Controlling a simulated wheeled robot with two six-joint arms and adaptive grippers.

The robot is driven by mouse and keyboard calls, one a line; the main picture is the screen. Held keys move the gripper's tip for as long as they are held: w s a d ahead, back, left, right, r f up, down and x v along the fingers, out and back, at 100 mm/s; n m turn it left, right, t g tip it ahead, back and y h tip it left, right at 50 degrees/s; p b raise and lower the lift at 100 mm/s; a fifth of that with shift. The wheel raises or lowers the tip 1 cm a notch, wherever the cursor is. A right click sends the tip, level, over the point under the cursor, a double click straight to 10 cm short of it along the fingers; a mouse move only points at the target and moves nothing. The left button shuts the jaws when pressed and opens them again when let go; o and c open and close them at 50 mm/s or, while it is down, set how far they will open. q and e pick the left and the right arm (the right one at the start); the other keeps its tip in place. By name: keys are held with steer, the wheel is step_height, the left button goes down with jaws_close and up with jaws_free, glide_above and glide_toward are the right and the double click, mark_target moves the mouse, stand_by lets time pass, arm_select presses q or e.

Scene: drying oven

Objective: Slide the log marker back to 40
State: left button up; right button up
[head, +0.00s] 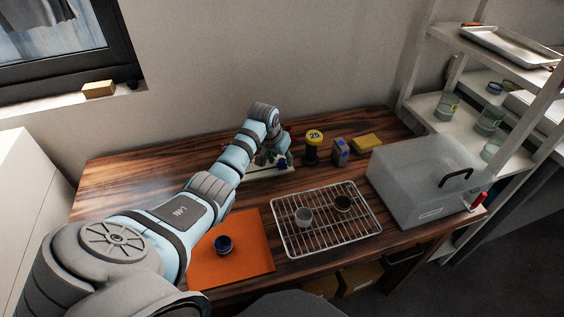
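My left arm reaches across the table from the lower left, and my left gripper (272,159) points down at its far end, over the back middle of the table. It is at a low whitish strip (272,173), which may be the log. The gripper and wrist cover much of the strip. The marker and any numbers cannot be made out, nor whether the fingers are open or touch anything. A small blue part shows beside the fingertips. My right gripper is not in view.
Right of the gripper stand a yellow-lidded dark jar (313,148) marked 25, a small blue-grey box (341,152) and a yellow block (367,143). In front are a wire rack (328,237) with two small cups, an orange mat (256,250) with a dark-blue round item (223,245), and a grey oven (420,185).

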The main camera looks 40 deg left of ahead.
arm_select(q)
steer(key=shift+s, duration=0.15)
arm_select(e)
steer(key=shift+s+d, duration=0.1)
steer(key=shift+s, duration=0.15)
arm_select(q)
jaws_close()
